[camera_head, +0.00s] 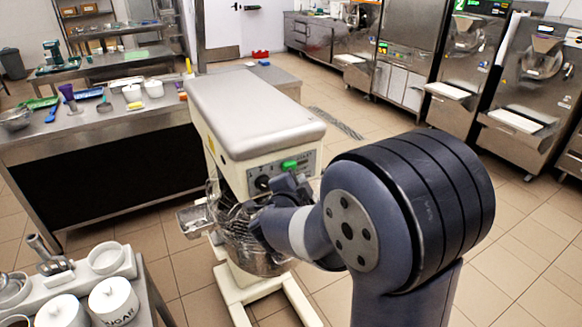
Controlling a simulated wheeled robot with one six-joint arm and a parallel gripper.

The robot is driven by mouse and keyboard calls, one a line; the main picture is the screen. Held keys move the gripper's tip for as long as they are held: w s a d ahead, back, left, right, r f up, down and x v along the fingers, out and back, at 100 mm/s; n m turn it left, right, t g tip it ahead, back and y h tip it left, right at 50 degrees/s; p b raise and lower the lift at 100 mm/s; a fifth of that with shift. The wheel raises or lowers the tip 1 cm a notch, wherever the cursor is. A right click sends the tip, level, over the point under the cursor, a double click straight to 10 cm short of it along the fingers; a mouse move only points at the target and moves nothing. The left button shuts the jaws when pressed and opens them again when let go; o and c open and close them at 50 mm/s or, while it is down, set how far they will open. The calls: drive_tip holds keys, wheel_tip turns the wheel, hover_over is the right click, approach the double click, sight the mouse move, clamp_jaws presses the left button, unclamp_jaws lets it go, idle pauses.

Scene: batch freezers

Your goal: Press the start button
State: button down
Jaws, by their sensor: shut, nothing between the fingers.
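A cream floor mixer (255,115) with a grey top stands in the middle of the view. Its front control panel (309,161) carries a bright green button-like part (290,165) and a dark round knob (262,183). I cannot read any label, so I cannot tell for sure which control is the start button. My gripper (287,183) is shut and empty, close in front of the panel just below the green part. I cannot tell whether it touches the panel. My arm hides part of the panel's lower right and part of the bowl.
A wire guard and metal bowl (262,262) sit below the panel. A steel table (95,125) with utensils is at left, and a counter with white jars (113,300) at lower left. Batch freezers (530,80) line the right back.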

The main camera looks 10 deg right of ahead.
sight(289, 166)
drive_tip(key=shift+w+a, duration=0.2)
drive_tip(key=shift+w, duration=0.35)
drive_tip(key=shift+w+a, duration=0.15)
drive_tip(key=shift+w, duration=0.35)
drive_tip(key=shift+w, duration=0.15)
idle(1.2)
drive_tip(key=shift+w+a, duration=0.15)
drive_tip(key=shift+w, duration=0.1)
